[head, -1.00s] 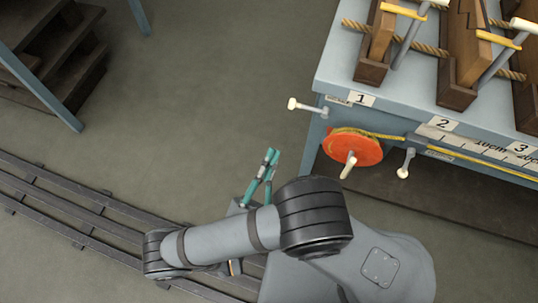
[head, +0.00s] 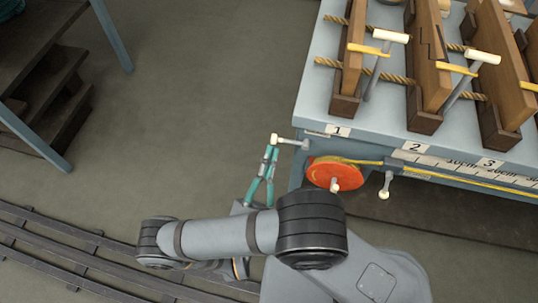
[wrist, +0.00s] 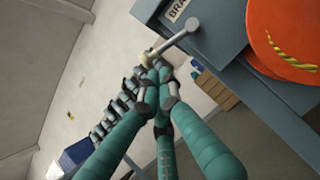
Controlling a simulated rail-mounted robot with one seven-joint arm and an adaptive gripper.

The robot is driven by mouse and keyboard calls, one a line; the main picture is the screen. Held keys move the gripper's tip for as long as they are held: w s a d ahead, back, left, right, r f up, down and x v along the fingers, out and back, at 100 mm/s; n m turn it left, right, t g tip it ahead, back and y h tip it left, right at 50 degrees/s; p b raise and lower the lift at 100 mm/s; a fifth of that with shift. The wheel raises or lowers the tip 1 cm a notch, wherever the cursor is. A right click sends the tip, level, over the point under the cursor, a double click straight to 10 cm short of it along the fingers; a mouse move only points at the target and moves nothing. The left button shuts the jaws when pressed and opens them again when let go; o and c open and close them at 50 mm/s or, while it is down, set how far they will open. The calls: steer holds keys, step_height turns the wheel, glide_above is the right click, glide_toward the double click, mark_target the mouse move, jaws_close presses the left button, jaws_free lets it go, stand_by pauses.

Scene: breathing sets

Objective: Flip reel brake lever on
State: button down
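The brake lever (head: 290,140) is a grey rod with a cream knob. It sticks out to the left from the blue bench's front left corner, beside the red-orange reel (head: 333,173). In the wrist view the lever (wrist: 178,37) lies beside a label whose visible letters read "BRA". My gripper (head: 271,152) has teal fingers pointing up at the knob. In the wrist view the fingertips (wrist: 153,70) are together just below the knob and overlap it in the picture. I cannot tell whether they touch it. Nothing shows held between them.
The blue bench (head: 312,108) carries numbered wooden frames with ropes and cream-handled levers. A second cream-knobbed lever (head: 385,185) hangs right of the reel. Dark steps (head: 48,100) stand at the far left. Rails (head: 60,255) run along the floor. The floor left of the bench is clear.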

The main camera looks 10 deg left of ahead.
steer(key=shift+a+r+m+h, duration=0.1)
steer(key=shift+r+m+h, duration=0.15)
steer(key=shift+m+h, duration=0.25)
